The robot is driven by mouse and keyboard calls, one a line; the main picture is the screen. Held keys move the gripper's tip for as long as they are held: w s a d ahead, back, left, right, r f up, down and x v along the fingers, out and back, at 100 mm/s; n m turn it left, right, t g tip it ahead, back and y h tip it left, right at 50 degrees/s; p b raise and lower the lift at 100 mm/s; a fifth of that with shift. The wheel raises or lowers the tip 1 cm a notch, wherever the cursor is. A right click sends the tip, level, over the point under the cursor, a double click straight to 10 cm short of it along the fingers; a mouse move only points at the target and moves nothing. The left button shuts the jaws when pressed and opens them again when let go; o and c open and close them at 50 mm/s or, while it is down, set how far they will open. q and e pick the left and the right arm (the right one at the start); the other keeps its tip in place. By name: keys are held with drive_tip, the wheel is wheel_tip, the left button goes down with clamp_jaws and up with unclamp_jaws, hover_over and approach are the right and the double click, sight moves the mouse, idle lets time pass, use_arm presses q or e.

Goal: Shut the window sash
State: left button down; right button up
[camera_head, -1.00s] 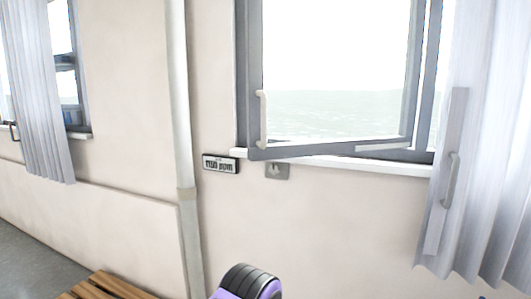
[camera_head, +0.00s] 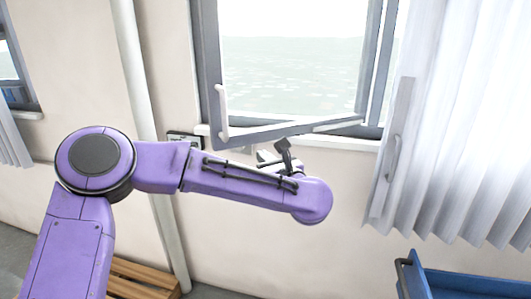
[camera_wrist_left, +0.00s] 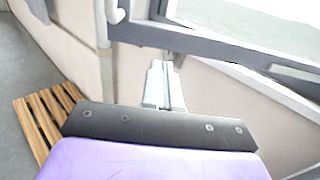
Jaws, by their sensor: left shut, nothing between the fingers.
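The window sash (camera_head: 270,131) is a grey frame with glass, standing ajar with its left side swung into the room. Its white handle (camera_head: 222,112) is on the left upright. In the left wrist view the sash's bottom rail (camera_wrist_left: 215,48) crosses the top, and the lower end of the handle (camera_wrist_left: 116,14) shows at upper left. My left gripper (camera_head: 281,146) is just below the bottom rail, to the right of the handle, partly hidden by my purple arm. Its fingers (camera_wrist_left: 165,70) are together and empty in the left wrist view. I cannot tell if they touch the sash. My right gripper is out of view.
A pale curtain (camera_head: 460,130) hangs right of the window. A blue cart (camera_head: 465,284) stands at lower right. A wooden slatted bench (camera_head: 140,275) is at lower left, beside a vertical pipe (camera_head: 135,70).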

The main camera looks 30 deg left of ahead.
sight(245, 140)
use_arm(q)
drive_tip(key=p+x, duration=0.5)
drive_tip(key=x, duration=0.4)
drive_tip(key=shift+a+r, duration=0.1)
drive_tip(key=shift+a, duration=0.15)
drive_tip(key=shift+w+a, duration=0.25)
